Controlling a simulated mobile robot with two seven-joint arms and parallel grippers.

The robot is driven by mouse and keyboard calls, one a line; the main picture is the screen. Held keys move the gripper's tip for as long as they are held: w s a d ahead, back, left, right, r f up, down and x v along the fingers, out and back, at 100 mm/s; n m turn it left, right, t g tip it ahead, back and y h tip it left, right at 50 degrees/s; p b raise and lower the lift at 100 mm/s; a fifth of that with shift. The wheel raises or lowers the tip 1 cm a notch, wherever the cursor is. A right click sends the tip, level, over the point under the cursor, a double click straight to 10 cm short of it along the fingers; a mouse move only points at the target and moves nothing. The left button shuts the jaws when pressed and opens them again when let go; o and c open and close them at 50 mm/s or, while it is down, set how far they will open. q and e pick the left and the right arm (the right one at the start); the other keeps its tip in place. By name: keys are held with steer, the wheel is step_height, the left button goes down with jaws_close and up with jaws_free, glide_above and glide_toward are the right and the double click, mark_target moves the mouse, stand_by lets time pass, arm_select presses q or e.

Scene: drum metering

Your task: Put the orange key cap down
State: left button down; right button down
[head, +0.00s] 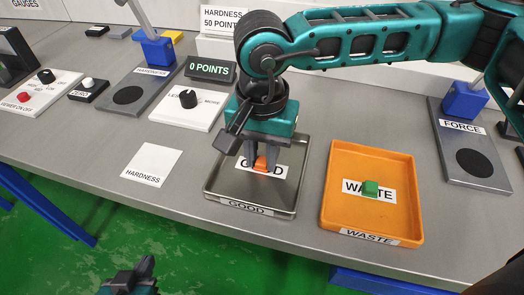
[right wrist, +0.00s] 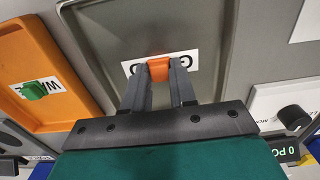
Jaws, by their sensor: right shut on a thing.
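The orange key cap (head: 261,163) is between the fingertips of my right gripper (head: 261,158), which is shut on it. It is over the white label in the grey GOOD tray (head: 225,188). In the right wrist view the cap (right wrist: 158,69) sits between both fingers (right wrist: 158,72) and covers the middle of the label. I cannot tell whether the cap touches the tray floor. My left gripper (head: 130,278) is low at the bottom edge of the head view, away from the table; its jaw opening is unclear.
The orange WASTE tray (head: 335,212), right of the GOOD tray, holds a green key cap (head: 370,188). A HARDNESS card (head: 145,165) lies to the left. A dial box (head: 187,108), a hardness tester (head: 128,95) and a force tester (head: 475,160) stand around.

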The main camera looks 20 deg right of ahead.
mark_target(262, 161)
steer(key=c, duration=0.9)
jaws_free()
steer(key=shift+f, duration=0.15)
step_height(262, 161, up, 12)
steer(key=shift+r+p, duration=0.2)
steer(key=shift+p, duration=0.6)
steer(key=shift+s, duration=0.1)
